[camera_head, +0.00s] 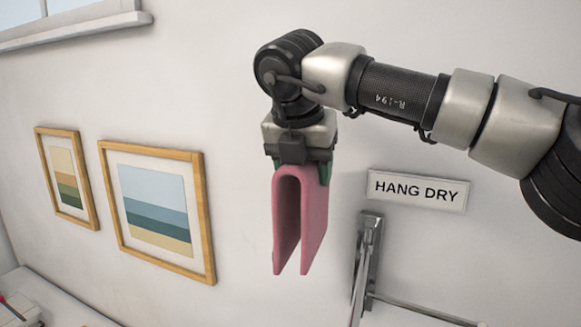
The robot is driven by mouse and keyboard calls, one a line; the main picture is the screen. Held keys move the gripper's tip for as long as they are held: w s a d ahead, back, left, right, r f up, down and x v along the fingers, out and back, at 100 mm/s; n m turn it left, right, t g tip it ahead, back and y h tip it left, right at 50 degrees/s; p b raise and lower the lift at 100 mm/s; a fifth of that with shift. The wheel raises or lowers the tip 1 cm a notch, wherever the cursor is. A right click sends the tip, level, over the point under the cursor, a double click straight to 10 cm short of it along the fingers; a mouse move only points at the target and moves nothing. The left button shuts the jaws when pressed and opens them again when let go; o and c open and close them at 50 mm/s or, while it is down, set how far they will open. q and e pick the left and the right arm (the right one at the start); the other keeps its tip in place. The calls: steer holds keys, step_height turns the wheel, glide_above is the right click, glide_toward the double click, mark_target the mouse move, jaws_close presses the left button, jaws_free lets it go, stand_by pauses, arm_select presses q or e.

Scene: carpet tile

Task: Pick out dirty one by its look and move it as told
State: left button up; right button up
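My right gripper (299,165) points down and is shut on a pink cloth (315,215). The cloth hangs folded over in an upside-down U, its two flaps apart at the bottom. It is in the air in front of the wall, left of the "HANG DRY" sign (417,190). Below the sign, a metal wall rack (368,245) shows a bracket and thin bars, one of them (425,310) running right. The rack's lower part is cut off by the frame. I cannot make out any dirt on the cloth. My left gripper is not in view.
Two framed pictures, a small one (67,178) and a larger one (154,208), hang on the wall at left. A window ledge (75,30) is at upper left. A white surface (45,300) with small items shows at lower left.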

steer(key=shift+d, duration=1.45)
steer(key=b, duration=1)
glide_above(361, 278)
step_height(361, 278, down, 7)
step_height(361, 278, down, 11)
steer(key=b, duration=1)
steer(key=shift+w+d+f+b, duration=0.1)
steer(key=shift+f+b, duration=0.1)
steer(key=shift+b, duration=0.15)
steer(key=o, duration=1.3)
